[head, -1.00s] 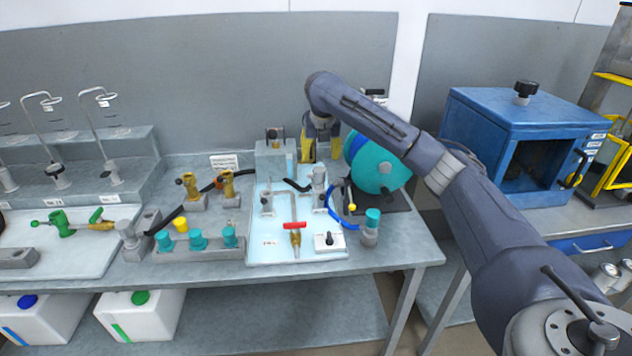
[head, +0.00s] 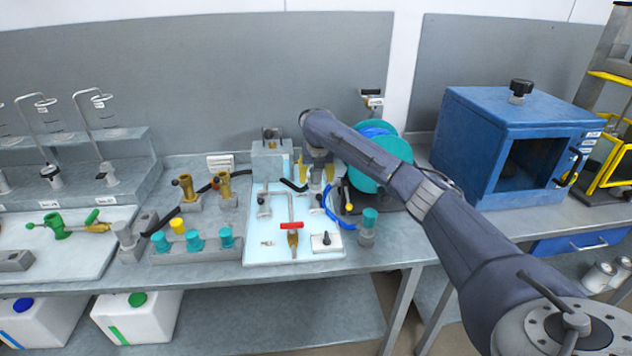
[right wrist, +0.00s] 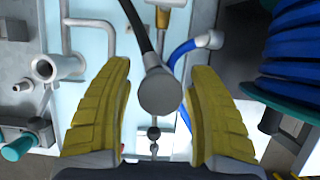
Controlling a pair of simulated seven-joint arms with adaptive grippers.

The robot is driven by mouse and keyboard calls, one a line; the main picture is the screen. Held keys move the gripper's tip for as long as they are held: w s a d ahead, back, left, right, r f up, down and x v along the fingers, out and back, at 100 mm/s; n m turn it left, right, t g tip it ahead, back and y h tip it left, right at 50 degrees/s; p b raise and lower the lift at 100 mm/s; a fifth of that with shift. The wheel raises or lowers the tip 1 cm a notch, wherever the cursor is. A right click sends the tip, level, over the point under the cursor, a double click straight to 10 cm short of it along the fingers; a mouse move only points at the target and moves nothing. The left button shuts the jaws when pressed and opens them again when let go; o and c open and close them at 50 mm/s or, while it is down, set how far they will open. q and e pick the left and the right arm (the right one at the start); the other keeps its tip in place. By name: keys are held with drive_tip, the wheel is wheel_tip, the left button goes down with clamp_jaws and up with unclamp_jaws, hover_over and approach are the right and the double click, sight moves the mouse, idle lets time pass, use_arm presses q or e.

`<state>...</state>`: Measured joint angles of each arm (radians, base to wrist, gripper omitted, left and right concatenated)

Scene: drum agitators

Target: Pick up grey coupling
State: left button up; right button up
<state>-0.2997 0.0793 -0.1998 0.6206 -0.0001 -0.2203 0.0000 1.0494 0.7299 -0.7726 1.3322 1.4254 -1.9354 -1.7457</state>
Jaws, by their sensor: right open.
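The grey coupling (right wrist: 158,92) is a round grey piece on the end of a black hose (right wrist: 136,32) in the right wrist view. It lies between the two yellow fingers of my right gripper (right wrist: 155,100), with a gap on each side. In the head view my right gripper (head: 315,172) points down over the white-blue board, and the coupling (head: 316,185) shows only partly beneath it. The gripper is open and holds nothing. My left gripper is not in view.
A teal drum (head: 375,175) with a blue hose (head: 338,218) stands close on the right. The light board (head: 262,248) carries a red-handled valve (head: 292,227) in front. A grey rack with teal caps (head: 195,248) sits to the left.

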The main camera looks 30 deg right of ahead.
drive_tip(key=shift+x, duration=1)
clamp_jaws()
drive_tip(key=shift+r, duration=0.1)
